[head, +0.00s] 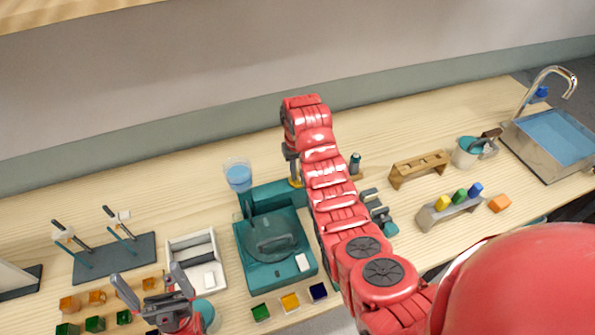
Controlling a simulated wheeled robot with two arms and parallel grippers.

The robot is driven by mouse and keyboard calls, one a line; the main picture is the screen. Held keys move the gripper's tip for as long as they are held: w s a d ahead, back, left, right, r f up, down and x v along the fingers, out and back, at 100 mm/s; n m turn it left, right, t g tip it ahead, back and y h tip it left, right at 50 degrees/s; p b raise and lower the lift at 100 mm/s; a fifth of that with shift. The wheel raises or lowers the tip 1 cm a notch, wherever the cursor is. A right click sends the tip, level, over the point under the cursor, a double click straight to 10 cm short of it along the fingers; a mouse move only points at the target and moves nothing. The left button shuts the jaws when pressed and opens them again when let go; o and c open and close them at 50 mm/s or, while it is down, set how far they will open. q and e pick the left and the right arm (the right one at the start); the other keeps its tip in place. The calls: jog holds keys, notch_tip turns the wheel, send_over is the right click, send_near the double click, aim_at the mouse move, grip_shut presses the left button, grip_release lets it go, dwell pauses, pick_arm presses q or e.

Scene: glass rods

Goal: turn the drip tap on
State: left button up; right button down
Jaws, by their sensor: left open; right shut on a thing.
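The teal wheel station (246,262) stands in the middle of the bench, with a round grey disc (273,238) in its basin. A clear cup of blue water (238,176) stands on a stem at its back left; I cannot make out the tap itself. My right gripper (294,177) points down behind the station's back right, right of the cup and apart from it. It is shut on a small yellow piece (296,184), mostly hidden by the gripper and arm. My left gripper (154,285) is open and empty at the front left, above the bench.
A white tray (173,248) is left of the station, and a dark rod stand (92,266) further left. Coloured blocks (290,302) lie in front. A wooden rack (420,166), a grey block holder (428,218) and a sink (545,160) are to the right. My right arm crosses the middle.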

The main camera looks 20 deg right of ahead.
aim_at(298, 174)
jog(key=c, duration=0.8)
grip_release()
jog(key=shift+c, duration=0.2)
notch_tip(298, 174, up, 8)
jog(key=p, duration=0.6)
jog(key=shift+f+p, duration=0.25)
jog(key=shift+p, duration=0.1)
jog(key=shift+f+b, duration=0.25)
jog(key=shift+b, duration=0.35)
notch_tip(298, 174, up, 10)
jog(key=b, duration=0.1)
jog(key=shift+r, duration=0.2)
